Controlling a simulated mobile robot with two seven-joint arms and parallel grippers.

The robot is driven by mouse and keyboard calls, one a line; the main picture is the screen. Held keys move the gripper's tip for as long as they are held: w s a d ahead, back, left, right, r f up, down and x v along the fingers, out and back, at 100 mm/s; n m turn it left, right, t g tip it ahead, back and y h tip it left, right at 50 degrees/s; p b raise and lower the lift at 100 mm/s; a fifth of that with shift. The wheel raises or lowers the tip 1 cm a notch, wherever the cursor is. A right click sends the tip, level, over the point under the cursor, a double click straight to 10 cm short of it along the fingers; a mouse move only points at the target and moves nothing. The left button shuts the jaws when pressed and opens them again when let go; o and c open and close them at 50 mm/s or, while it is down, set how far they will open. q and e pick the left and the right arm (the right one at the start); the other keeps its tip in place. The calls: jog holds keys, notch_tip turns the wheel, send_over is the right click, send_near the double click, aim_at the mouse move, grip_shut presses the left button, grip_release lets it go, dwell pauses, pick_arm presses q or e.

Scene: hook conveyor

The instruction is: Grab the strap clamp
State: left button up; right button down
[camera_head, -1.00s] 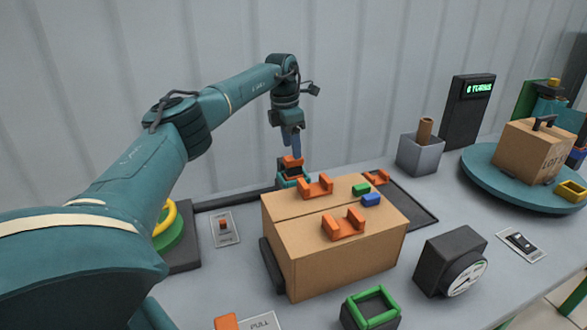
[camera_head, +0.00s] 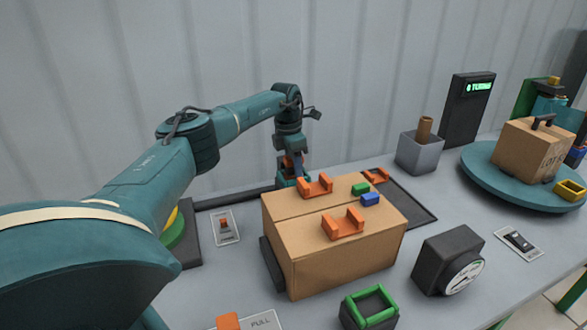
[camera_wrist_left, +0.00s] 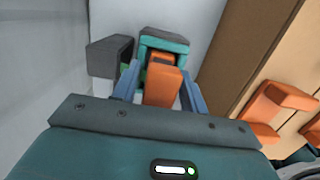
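A teal piece with an orange block, which I take to be the strap clamp (camera_head: 287,181), stands on the table behind the cardboard box. In the left wrist view, the orange block of the clamp (camera_wrist_left: 164,86) sits between my fingers, with its teal frame beyond. My left gripper (camera_head: 298,172) points down at the clamp. In the left wrist view my left gripper (camera_wrist_left: 160,86) is open, its blue fingers on either side of the orange block with small gaps. The clamp's lower part is hidden behind the box in the head view. My right gripper is not in view.
The cardboard box (camera_head: 340,258) stands close in front, with orange brackets (camera_head: 343,224) and small green and blue blocks on top. A dark grey block (camera_wrist_left: 107,57) is left of the clamp in the wrist view. A grey bin (camera_head: 420,156) and teal turntable (camera_head: 485,182) stand right.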

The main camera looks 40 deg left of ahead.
pick_arm(q)
jog(key=c, duration=0.8)
jog(key=shift+c, duration=0.2)
